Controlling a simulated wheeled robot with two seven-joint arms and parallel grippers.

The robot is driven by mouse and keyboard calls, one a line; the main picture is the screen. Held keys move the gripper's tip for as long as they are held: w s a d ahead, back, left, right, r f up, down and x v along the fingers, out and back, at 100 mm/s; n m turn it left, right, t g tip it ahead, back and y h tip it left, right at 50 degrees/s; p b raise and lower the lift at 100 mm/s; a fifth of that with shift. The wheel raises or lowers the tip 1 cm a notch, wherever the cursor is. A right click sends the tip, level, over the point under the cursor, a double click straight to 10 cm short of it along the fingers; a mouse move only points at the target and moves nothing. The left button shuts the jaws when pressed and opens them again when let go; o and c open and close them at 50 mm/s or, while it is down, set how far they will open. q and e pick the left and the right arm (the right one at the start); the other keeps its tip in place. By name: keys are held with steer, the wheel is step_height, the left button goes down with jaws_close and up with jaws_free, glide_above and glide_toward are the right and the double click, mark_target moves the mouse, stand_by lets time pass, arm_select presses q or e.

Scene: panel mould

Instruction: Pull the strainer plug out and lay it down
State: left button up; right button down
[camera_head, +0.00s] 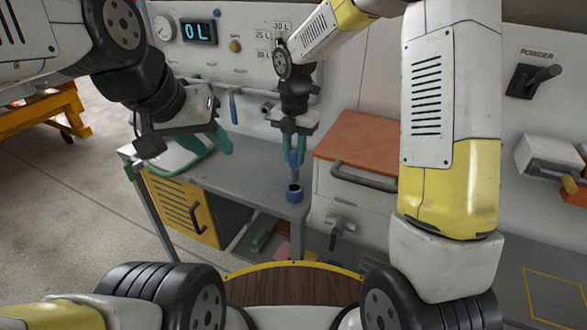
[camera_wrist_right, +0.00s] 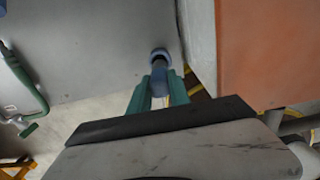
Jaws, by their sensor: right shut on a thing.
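My right gripper (camera_head: 293,143) hangs over the grey bench top, pointing down. Its green fingers are shut on the blue upper part of the strainer plug (camera_head: 294,159). The plug is upright, its greyish lower part just above or at the mouth of a blue ring-shaped socket (camera_head: 294,193) near the bench's right edge. I cannot tell whether its tip is still inside. The right wrist view shows the plug (camera_wrist_right: 158,78) between the fingers, with the socket (camera_wrist_right: 160,53) beyond. My left gripper (camera_head: 210,142) is over the bench's left part, its green fingers apparently apart and empty.
A green curved handle or hose (camera_wrist_right: 32,90) lies at the bench's left end. An orange-topped cabinet (camera_head: 360,138) stands close on the right. A wall panel with a gauge (camera_head: 163,28) and display rises behind. Bare grey bench top (camera_head: 245,180) lies left of the socket.

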steer(key=shift+r, duration=2)
